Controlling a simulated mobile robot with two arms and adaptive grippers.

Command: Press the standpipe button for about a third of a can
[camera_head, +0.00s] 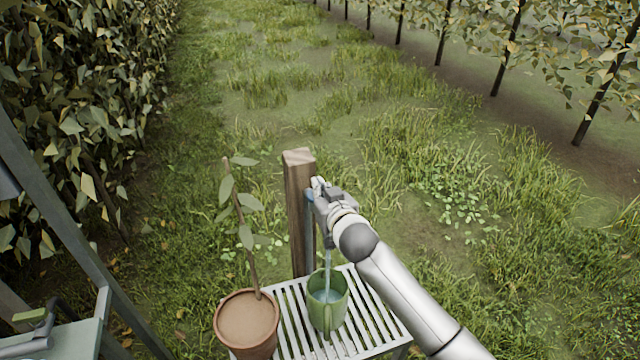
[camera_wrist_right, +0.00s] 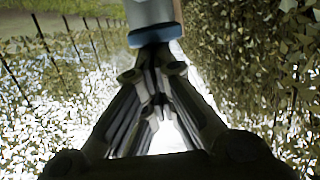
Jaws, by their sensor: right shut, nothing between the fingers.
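The wooden standpipe post (camera_head: 299,210) stands behind the slatted stand, with a blue-grey pipe (camera_head: 310,228) on its side. My right gripper (camera_head: 319,190) is shut with nothing in it, its tips at the standpipe's head. The button is hidden behind it in the head view. In the wrist view the gripper's fingers (camera_wrist_right: 153,70) meet a pale fitting with a blue end (camera_wrist_right: 155,36); whether this is the button I cannot tell. A thin stream of water (camera_head: 327,258) falls into the green can (camera_head: 326,316), which stands upright below and holds some water. My left gripper is out of view.
A terracotta pot (camera_head: 247,322) with a leafy plant stands left of the can on the white slatted stand (camera_head: 372,318). A grey-green surface with a green-handled tool (camera_head: 30,315) is at lower left. A hedge rises at left; grass lies beyond.

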